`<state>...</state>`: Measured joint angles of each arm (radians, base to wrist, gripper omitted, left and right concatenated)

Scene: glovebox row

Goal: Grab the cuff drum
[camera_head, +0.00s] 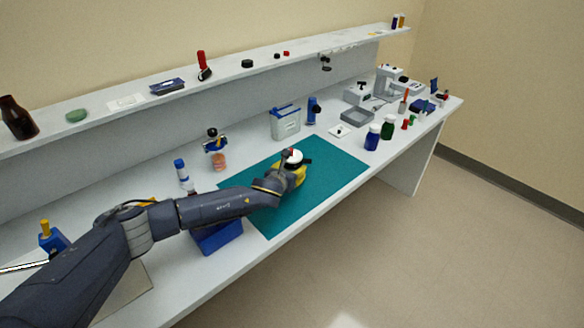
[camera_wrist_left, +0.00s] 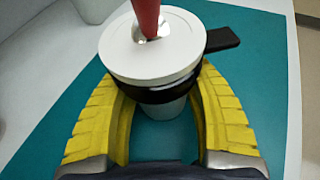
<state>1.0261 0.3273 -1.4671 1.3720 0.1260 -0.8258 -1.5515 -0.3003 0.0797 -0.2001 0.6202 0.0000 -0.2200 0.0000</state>
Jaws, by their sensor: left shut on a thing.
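The cuff drum (camera_head: 294,156) is white and round, with a black band and a dark tab sticking out at its side. It is over the teal mat (camera_head: 335,165); I cannot tell whether it touches the mat. In the left wrist view the drum (camera_wrist_left: 150,50) fills the top middle, with a red knob on its lid. My left gripper (camera_head: 290,174) is shut on the drum, its yellow fingers on either side below the lid. They also show in the left wrist view (camera_wrist_left: 160,98). My right gripper is not in view.
A blue bin (camera_head: 219,238) stands beside the mat, partly under my left arm. Behind the mat are a white box with blue handle (camera_head: 286,123) and a blue-topped stand (camera_head: 216,150). Blue (camera_head: 372,138) and green (camera_head: 388,128) bottles stand right. The mat's right part is clear.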

